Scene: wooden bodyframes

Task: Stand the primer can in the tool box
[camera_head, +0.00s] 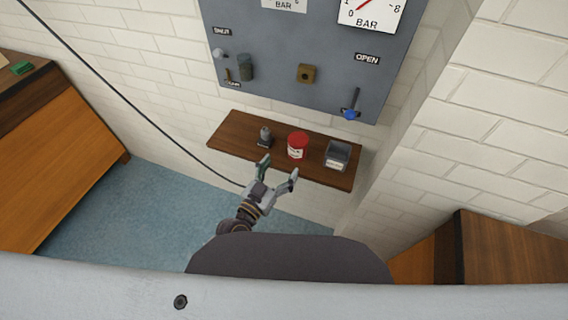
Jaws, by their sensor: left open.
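A red can (297,151) with a white label, which looks like the primer can, stands upright on a small brown wall shelf (232,133). My left gripper (279,168) is open and empty just in front of the shelf, its two fingers pointing toward the can. The can is beyond the fingertips, not held. I cannot make out a tool box for certain; a small dark grey open-looking box (337,155) with a pale label sits right of the can. My right gripper is out of view.
A small dark grey object (265,137) stands left of the can. Above the shelf hangs a grey panel (285,50) with gauges, knobs and a blue-handled valve (351,106). A black cable (125,96) crosses the left side. Wooden furniture (65,160) stands at left.

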